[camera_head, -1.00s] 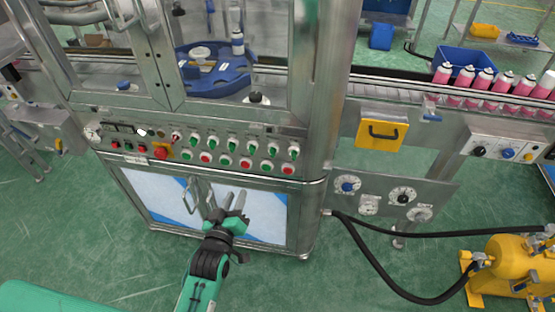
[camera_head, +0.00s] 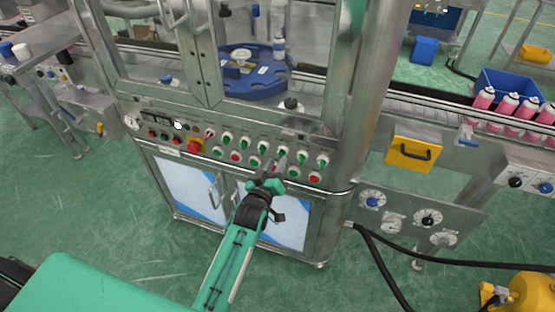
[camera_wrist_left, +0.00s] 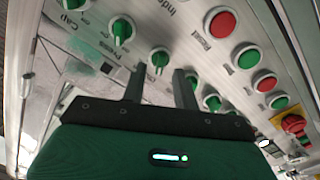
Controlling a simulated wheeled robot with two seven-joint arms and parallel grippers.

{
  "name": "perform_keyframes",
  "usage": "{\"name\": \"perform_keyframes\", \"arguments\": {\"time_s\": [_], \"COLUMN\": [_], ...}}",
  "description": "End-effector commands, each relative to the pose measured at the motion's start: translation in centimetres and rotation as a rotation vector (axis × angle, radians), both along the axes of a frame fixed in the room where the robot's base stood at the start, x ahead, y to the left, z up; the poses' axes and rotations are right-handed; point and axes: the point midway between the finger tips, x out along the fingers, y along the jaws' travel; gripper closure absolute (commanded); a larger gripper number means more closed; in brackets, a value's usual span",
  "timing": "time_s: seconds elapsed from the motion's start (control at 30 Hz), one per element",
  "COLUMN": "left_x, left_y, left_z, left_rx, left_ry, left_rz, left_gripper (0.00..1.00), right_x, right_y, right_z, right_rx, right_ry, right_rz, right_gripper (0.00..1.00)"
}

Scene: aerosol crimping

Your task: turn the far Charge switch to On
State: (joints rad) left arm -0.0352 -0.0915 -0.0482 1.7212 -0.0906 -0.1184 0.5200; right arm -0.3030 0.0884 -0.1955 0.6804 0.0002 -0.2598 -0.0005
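The control panel (camera_head: 150,118) on the machine front carries a top row of green-knobbed switches and a lower row of green and red buttons. My left gripper (camera_head: 282,163) is in front of the right half of these rows. In the left wrist view its two fingers (camera_wrist_left: 160,80) are apart with nothing between their tips. A green switch knob (camera_wrist_left: 159,60) shows just beyond the gap. Another green knob (camera_wrist_left: 122,30) is up and left of it; one more (camera_wrist_left: 191,80) is partly behind a finger. No Charge label is legible. My right gripper is not in view.
A red emergency knob (camera_head: 194,146) sits left of the switches. A yellow handled box (camera_head: 413,154) and a dial plate (camera_head: 373,202) are at the right. Cabinet doors (camera_head: 190,190) lie below the panel. A black hose (camera_head: 375,265) runs along the floor.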

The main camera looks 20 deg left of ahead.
Motion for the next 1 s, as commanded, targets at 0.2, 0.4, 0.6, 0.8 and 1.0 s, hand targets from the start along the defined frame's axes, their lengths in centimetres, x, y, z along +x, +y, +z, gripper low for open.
{"name": "perform_keyframes", "arguments": {"time_s": [0.2, 0.4, 0.6, 0.8, 1.0], "left_x": [1.7, 1.9, 1.9, 1.9, 1.9], "left_y": [0.0, -0.1, -0.1, 0.0, -0.1], "left_z": [0.0, 0.0, 0.0, 0.0, 0.0], "left_rx": [0.0, -0.001, -0.001, -0.001, 0.014], "left_ry": [0.0, 0.0, 0.0, 0.001, 0.001], "left_rz": [0.0, 0.0, 0.0, 0.001, 0.0], "left_gripper": [0.7, 0.7, 0.84, 1.0, 1.0], "right_x": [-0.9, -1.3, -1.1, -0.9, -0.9], "right_y": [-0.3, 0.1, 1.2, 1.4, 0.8], "right_z": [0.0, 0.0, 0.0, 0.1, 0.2], "right_rx": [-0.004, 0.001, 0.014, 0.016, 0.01], "right_ry": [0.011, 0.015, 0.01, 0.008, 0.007], "right_rz": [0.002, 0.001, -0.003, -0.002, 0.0], "right_gripper": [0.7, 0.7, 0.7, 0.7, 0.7]}}
